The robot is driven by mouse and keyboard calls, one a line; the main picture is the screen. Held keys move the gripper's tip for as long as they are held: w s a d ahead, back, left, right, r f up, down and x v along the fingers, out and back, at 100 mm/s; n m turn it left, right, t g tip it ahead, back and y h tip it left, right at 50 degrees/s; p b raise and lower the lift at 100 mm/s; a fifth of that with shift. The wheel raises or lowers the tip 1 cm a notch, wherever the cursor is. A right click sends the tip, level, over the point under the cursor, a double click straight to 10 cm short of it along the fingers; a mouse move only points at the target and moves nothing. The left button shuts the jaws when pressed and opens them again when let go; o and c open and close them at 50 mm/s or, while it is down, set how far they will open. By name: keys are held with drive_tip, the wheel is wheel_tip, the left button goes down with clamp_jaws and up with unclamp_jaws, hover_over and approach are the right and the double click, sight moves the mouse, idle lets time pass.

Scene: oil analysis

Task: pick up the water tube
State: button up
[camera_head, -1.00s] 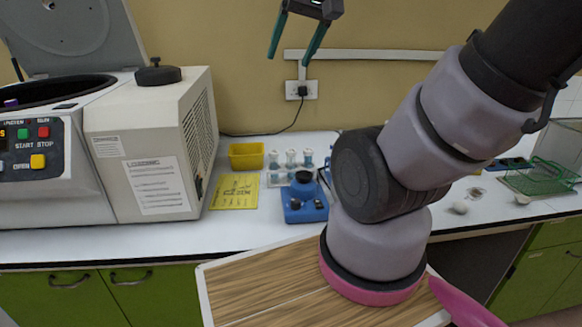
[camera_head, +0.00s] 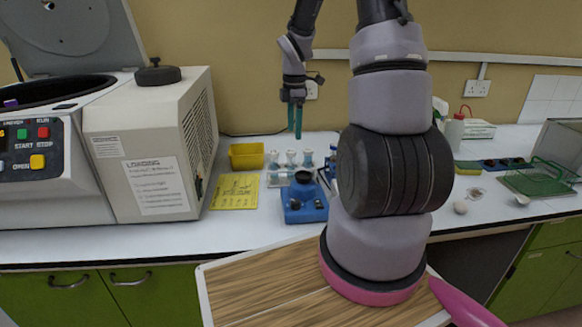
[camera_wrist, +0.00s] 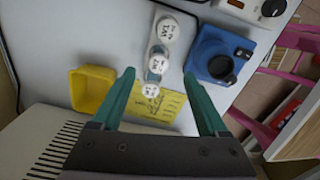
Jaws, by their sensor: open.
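Several tubes with white lettered caps stand upright in a small white rack (camera_head: 277,181) on the bench. In the wrist view their caps show as a far cap (camera_wrist: 167,28), a middle cap (camera_wrist: 157,63) and a near cap (camera_wrist: 150,90). The lettering is too small to tell which is the water tube. My gripper (camera_head: 295,136) points down above the rack area, open and empty. In the wrist view its green fingers (camera_wrist: 159,78) are spread apart, with the middle and near caps showing between them, apart from the fingers.
A blue device (camera_head: 304,199) stands close to the right of the rack. A yellow box (camera_head: 246,156) and a yellow sheet (camera_head: 235,191) lie to its left. The large centrifuge (camera_head: 150,145) with raised lid fills the left. A green wire rack (camera_head: 540,180) is far right.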

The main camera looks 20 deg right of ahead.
sight(291, 151)
wheel_tip(291, 151, down, 6)
drive_tip(key=shift+r, duration=0.2)
drive_tip(key=f, duration=0.2)
drive_tip(key=a+f, duration=0.1)
drive_tip(key=f, duration=0.1)
drive_tip(key=shift+w, duration=0.1)
drive_tip(key=shift+f, duration=0.65)
clamp_jaws()
